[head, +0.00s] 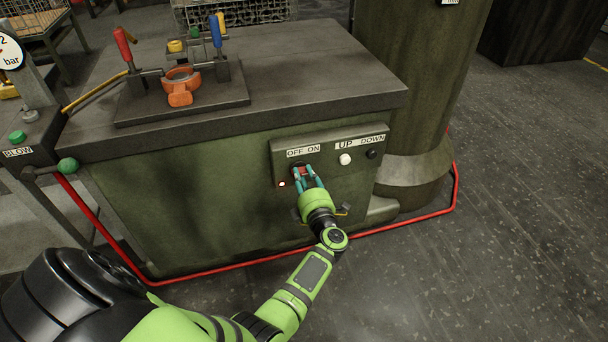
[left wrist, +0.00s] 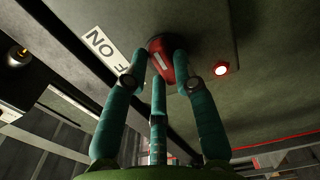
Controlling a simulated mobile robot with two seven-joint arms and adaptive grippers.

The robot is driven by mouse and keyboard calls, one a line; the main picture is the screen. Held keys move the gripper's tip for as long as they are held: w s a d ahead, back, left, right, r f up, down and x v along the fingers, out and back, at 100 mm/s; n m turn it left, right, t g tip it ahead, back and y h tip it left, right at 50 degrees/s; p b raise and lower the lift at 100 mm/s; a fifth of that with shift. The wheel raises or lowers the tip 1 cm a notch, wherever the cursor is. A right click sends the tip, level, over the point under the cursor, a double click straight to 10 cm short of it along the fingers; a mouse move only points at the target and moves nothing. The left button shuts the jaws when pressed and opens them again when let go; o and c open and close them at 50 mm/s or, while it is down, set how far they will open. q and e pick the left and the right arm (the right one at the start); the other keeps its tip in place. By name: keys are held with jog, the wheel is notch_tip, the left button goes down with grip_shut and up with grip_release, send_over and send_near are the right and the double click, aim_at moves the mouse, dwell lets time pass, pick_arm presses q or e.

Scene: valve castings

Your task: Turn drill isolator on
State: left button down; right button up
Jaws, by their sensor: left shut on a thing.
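The drill isolator is a red rotary knob (left wrist: 161,57) under an OFF ON label (head: 303,151) on a grey control panel (head: 283,158) at the bench front. My left gripper (head: 304,172) is at the knob, its teal fingers closed around it, and it hides most of the knob in the head view. In the left wrist view the fingers (left wrist: 163,72) touch the knob's sides. A small red lamp (head: 282,184) glows at the panel's lower left; it also shows in the left wrist view (left wrist: 221,68). The knob's exact pointing direction is hidden. My right gripper is not in view.
A white UP button (head: 345,159) and a black DOWN button (head: 371,154) sit to the right on the panel. The bench top (head: 320,65) carries a clamp fixture with an orange casting (head: 180,92). A red pipe (head: 400,222) runs low along the floor.

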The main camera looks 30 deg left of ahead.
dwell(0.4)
pick_arm(q)
jog(key=c, duration=1)
grip_release()
